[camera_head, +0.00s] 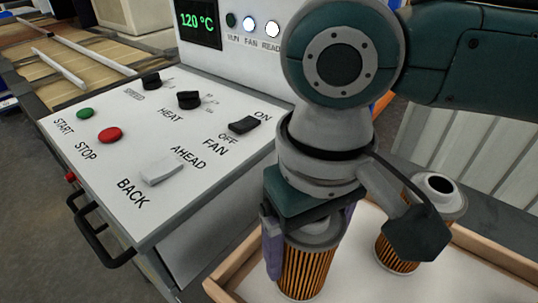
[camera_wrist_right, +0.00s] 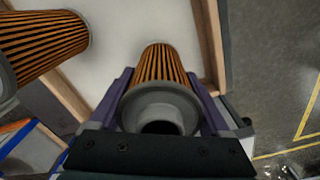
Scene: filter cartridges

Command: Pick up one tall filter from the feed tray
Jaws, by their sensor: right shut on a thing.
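A filter (camera_head: 305,268) with an orange pleated body and grey end cap stands in the feed tray (camera_head: 232,284), a wooden-rimmed tray with a white floor. My right gripper (camera_head: 308,232) is shut on this filter near its grey cap, one purple finger on each side. In the right wrist view the same filter (camera_wrist_right: 160,72) sits between the two fingers. A second filter (camera_head: 395,256) stands to the right in the tray, partly hidden behind my wrist camera; it also shows at the upper left of the wrist view (camera_wrist_right: 40,45). I cannot tell whether the held filter touches the tray floor. My left gripper is out of view.
A white control panel (camera_head: 215,165) with START, STOP, HEAT and FAN controls stands left of the tray. Its display (camera_head: 197,24) reads 120 °C. A black handle (camera_head: 92,240) juts from the panel's front. The tray floor between the two filters is bare.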

